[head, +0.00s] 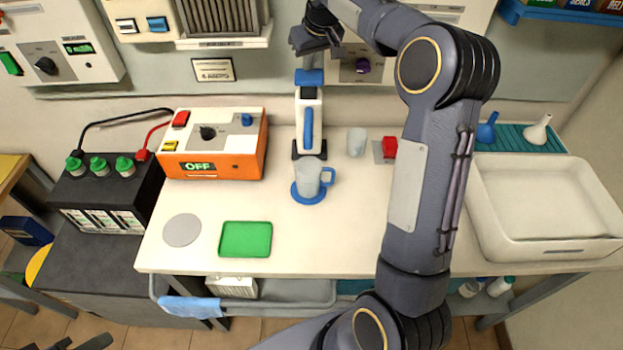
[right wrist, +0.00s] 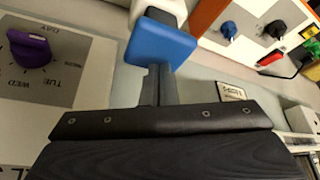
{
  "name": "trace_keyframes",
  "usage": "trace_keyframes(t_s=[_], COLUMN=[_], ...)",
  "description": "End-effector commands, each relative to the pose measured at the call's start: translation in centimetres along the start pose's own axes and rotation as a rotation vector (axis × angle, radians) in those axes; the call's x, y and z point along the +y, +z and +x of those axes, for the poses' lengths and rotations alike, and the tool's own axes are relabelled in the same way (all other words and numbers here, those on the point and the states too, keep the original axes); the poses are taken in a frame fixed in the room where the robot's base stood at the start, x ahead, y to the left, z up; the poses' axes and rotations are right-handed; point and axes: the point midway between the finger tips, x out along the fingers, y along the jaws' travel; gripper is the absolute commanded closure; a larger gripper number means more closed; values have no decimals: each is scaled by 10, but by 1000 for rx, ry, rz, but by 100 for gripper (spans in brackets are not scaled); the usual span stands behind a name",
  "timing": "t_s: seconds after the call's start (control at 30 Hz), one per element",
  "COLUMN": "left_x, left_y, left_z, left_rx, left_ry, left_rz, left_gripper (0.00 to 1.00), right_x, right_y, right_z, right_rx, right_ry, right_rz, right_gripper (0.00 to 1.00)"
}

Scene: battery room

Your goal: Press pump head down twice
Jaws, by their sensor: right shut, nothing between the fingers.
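The pump dispenser (head: 308,122) stands upright at the back of the bench, a white body with a blue pump head (head: 309,77) on top. In the right wrist view the blue pump head (right wrist: 160,42) is just beyond my fingertips. My right gripper (head: 312,48) is shut and empty, just above the pump head; I cannot tell if it touches. A clear mug (head: 307,177) with a blue handle stands on a blue disc in front of the dispenser. Two dark tips of my left gripper (head: 82,343) show apart at the bottom left edge, empty.
An orange box reading OFF (head: 212,150) stands left of the dispenser. A clear cup (head: 356,141) and a red block (head: 390,148) are to its right. A green tray (head: 245,239) and a grey disc (head: 182,230) lie in front. A white basin (head: 545,245) is at right.

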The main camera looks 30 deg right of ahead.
Motion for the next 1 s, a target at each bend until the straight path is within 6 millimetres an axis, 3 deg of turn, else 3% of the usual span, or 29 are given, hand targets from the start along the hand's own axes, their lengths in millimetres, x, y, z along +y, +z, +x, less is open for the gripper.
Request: trace_keyframes(t_s=[1.0], left_x=[-9], left_y=[10], left_z=[20], left_rx=[0], left_ry=[0], left_rz=[0], left_gripper=[64], right_x=[0], right_y=[15], right_z=[36], right_rx=[-3], right_ry=[0], right_rz=[0], right_gripper=[100])
